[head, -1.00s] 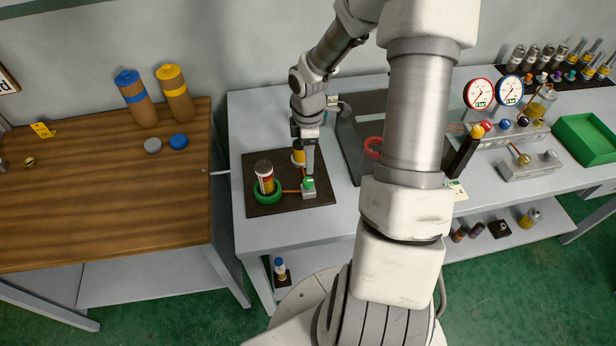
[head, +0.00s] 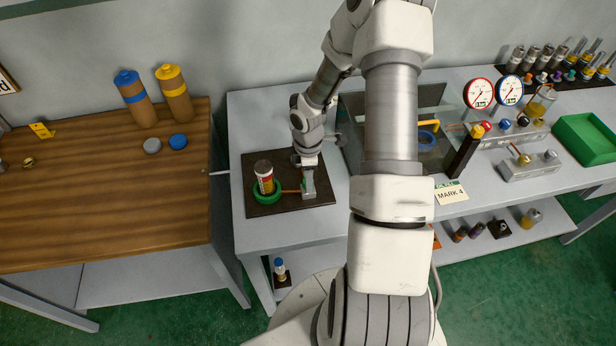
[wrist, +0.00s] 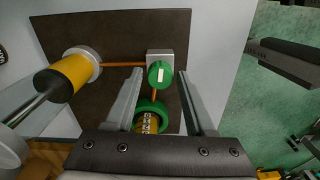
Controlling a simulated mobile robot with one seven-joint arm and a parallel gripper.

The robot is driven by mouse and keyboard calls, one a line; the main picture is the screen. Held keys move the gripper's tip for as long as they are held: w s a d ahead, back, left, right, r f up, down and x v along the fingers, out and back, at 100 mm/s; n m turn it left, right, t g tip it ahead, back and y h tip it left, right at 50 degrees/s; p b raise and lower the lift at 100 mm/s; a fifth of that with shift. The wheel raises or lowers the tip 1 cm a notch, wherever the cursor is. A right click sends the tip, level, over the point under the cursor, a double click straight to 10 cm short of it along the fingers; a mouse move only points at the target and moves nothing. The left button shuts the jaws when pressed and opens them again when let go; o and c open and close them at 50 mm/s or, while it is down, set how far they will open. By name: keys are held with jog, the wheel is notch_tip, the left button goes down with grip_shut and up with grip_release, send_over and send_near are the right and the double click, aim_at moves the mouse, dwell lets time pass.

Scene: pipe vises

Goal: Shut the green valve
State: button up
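The green valve (wrist: 160,75) is a round green knob with a white bar on its face, on a grey block (wrist: 159,55). The bar runs nearly up and down in the wrist view. My gripper (wrist: 161,82) is open, with one finger on each side of the knob. Gaps show between knob and fingers; I see no contact. In the head view my gripper (head: 308,187) points down over the block and hides most of the knob. An orange pipe (wrist: 122,65) joins the block to a yellow cylinder (wrist: 68,73); another runs to the green ring (wrist: 152,106).
The dark base plate (head: 257,208) lies on the grey bench (head: 240,120). A wooden table (head: 110,210) is at left. Two gauges (head: 479,93) and a green bin (head: 585,138) stand at right.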

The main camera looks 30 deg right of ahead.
grip_shut()
jog(key=m+b, duration=0.2)
jog(key=m, duration=0.1)
jog(key=shift+f+m, duration=0.1)
jog(key=shift+m, duration=0.3)
jog(key=m+b, duration=0.3)
jog(key=m, duration=0.1)
jog(key=shift+m, duration=0.3)
jog(key=m+b, duration=0.2)
jog(key=m, duration=0.2)
jog(key=shift+m+b, duration=0.95)
jog(key=shift+m, duration=1.15)
